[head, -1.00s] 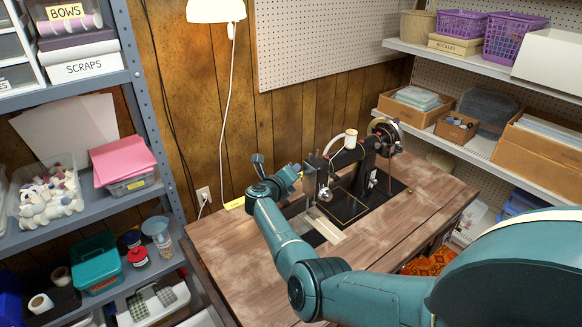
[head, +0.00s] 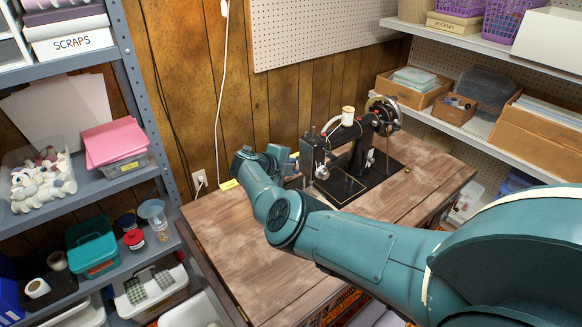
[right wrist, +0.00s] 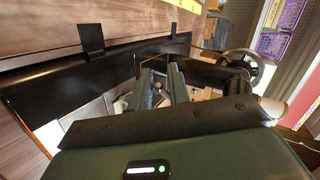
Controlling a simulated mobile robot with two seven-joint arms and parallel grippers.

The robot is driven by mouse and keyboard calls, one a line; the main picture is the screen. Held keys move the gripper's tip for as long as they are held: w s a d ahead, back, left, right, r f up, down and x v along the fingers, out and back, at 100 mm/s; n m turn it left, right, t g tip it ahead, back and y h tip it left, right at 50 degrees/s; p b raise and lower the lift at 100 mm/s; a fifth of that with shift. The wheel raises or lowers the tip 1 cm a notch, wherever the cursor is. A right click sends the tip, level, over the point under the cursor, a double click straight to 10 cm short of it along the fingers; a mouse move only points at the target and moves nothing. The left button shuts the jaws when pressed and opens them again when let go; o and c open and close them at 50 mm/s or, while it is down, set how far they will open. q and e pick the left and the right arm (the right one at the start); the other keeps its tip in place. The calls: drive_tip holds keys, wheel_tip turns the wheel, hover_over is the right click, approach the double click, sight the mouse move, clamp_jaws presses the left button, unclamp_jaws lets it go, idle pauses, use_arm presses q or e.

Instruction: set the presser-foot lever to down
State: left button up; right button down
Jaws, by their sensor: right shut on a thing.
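The black sewing machine (head: 346,135) stands on the wooden table (head: 415,205), with its handwheel at the right and its needle end at the left. My right gripper (head: 297,170) is at the needle end; my own wrist hides most of it in the head view. In the right wrist view, the fingers of my right gripper (right wrist: 161,80) are close together. A small part between them, which looks like the presser-foot lever (right wrist: 157,88), is held there. The lever's up or down position cannot be made out. My left gripper is not in view.
A thread spool (head: 348,116) stands on top of the machine. A pegboard wall is behind. Shelves with bins stand left and right; the right shelf (head: 470,133) is close to the handwheel. The table's front is clear under my forearm.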

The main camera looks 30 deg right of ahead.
drive_tip(key=shift+s+d+f+n+g+b, duration=0.1)
drive_tip(key=shift+s+f+n+g+b, duration=0.1)
drive_tip(key=shift+n+g+b, duration=0.1)
idle(0.4)
drive_tip(key=c, duration=1.7)
unclamp_jaws()
drive_tip(key=shift+s+d, duration=0.1)
drive_tip(key=o, duration=0.3)
drive_tip(key=shift+r, duration=0.15)
